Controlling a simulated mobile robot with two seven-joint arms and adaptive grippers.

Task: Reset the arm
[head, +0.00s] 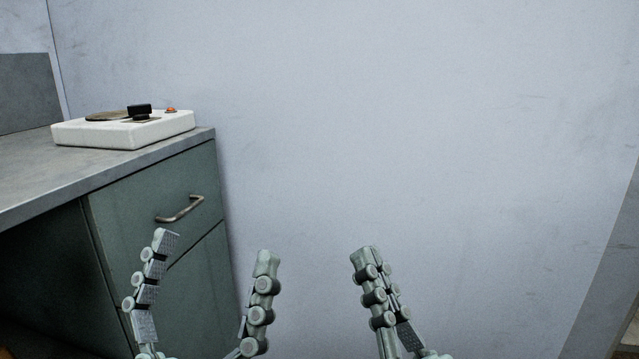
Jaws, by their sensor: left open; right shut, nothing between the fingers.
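My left gripper (215,247) is at the bottom, left of centre, in front of the green cabinet. Its two jointed fingers are spread wide and nothing is between them. My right gripper (366,252) is to the right of it, in front of the bare wall. Its fingers are together and hold nothing. Both grippers point upward in the view and are apart from each other. The arms behind them are mostly out of view below the bottom edge.
A grey countertop (60,179) with a green cabinet (158,182) and a metal drawer handle (180,210) stands at left. A white device (100,135) with a round plate, black knob and orange button sits on it. A pale wall (430,120) fills the back.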

